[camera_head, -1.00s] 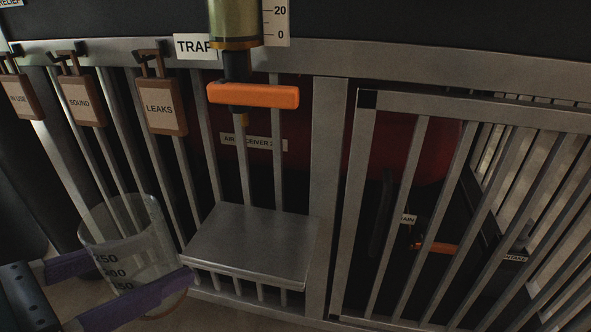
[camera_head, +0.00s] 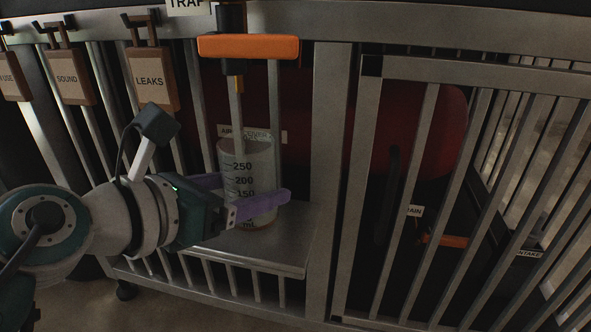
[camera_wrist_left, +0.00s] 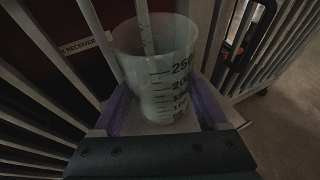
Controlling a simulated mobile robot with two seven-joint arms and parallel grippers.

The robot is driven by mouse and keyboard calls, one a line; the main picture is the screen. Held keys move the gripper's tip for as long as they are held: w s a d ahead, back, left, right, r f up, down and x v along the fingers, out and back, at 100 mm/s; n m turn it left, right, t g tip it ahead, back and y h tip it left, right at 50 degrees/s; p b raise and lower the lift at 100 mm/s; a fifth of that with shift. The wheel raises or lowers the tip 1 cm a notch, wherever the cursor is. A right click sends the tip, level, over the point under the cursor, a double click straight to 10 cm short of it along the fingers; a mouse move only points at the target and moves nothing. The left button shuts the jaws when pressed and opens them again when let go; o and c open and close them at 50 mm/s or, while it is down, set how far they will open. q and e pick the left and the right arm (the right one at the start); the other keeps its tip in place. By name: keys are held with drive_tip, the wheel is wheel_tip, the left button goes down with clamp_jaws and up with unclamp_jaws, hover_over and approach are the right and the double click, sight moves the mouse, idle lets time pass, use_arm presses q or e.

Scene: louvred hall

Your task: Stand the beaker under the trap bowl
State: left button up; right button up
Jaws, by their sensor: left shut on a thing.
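The clear beaker (camera_head: 250,175), with dark graduation marks, is upright between the purple fingers of my left gripper (camera_head: 262,203). The gripper is shut on it. The beaker is over the small grey shelf (camera_head: 270,252), below the orange handle (camera_head: 248,47); whether its base touches the shelf is hard to tell. The trap bowl itself is above the top edge of the head view; only the TRAP label (camera_head: 188,4) and the dark fitting below the bowl show. The left wrist view shows the beaker (camera_wrist_left: 158,75) between the fingers, its mouth open. My right gripper is not in view.
Vertical grey bars stand behind the shelf, with a red tank (camera_head: 420,130) beyond them. Hanging tags, one reading LEAKS (camera_head: 150,80), are at the upper left. A barred gate panel (camera_head: 372,200) stands to the right of the shelf.

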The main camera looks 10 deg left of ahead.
use_arm(q)
drive_tip(key=shift+f, duration=0.15)
drive_tip(key=o, duration=1.4)
